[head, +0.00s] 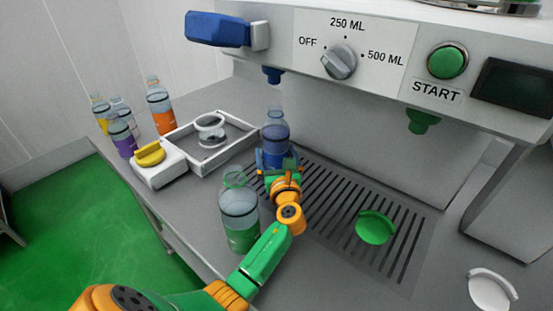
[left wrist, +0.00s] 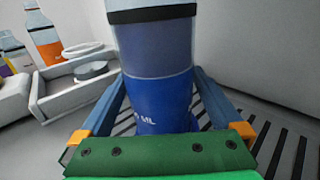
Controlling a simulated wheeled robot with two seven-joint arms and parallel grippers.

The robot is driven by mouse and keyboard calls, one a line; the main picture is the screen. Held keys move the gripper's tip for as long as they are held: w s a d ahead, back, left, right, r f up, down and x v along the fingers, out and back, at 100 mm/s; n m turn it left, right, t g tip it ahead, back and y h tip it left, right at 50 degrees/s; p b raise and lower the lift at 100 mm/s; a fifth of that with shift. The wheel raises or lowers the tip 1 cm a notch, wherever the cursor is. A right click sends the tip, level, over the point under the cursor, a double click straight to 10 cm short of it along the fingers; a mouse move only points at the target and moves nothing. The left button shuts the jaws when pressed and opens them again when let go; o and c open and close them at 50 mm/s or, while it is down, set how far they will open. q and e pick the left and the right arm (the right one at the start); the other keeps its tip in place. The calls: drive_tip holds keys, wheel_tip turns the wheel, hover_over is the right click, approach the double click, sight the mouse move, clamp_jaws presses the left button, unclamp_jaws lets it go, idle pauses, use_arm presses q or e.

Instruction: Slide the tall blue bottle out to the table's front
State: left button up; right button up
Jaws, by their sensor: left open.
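The tall blue bottle (head: 275,139) stands upright on the slotted drip grate (head: 337,202), below the blue nozzle. In the left wrist view the blue bottle (left wrist: 158,85) fills the middle, close up. My left gripper (head: 276,160) is at the bottle's lower part. Its open fingers, blue with orange bases, lie on either side of the bottle in the left wrist view (left wrist: 160,98). I cannot tell whether they touch it. The gripper hides the bottle's base in the head view. My right gripper is not in view.
A green-bottomed bottle (head: 239,212) stands close to the left of my forearm. A white tray (head: 190,165) with a round clear-topped item is at left, with several bottles behind. A green lid (head: 375,227) lies on the grate, a white lid (head: 490,291) at right.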

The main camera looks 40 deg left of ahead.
sight(264, 158)
use_arm(q)
clamp_jaws()
drive_tip(key=s+p, duration=0.1)
drive_tip(key=s+a+p, duration=0.1)
drive_tip(key=s+p, duration=0.1)
drive_tip(key=shift+s+a+r, duration=0.15)
drive_tip(key=shift+s, duration=0.1)
drive_tip(key=shift+w+f+b, duration=0.2)
drive_tip(key=shift+w+b, duration=0.1)
drive_tip(key=shift+w+d+b, duration=0.25)
drive_tip(key=shift+w+d, duration=0.05)
drive_tip(key=shift+w, duration=0.3)
drive_tip(key=shift+w+d+b, duration=0.2)
drive_tip(key=shift+w+d, duration=0.05)
drive_tip(key=shift+w, duration=0.3)
drive_tip(key=shift+r, duration=0.1)
unclamp_jaws()
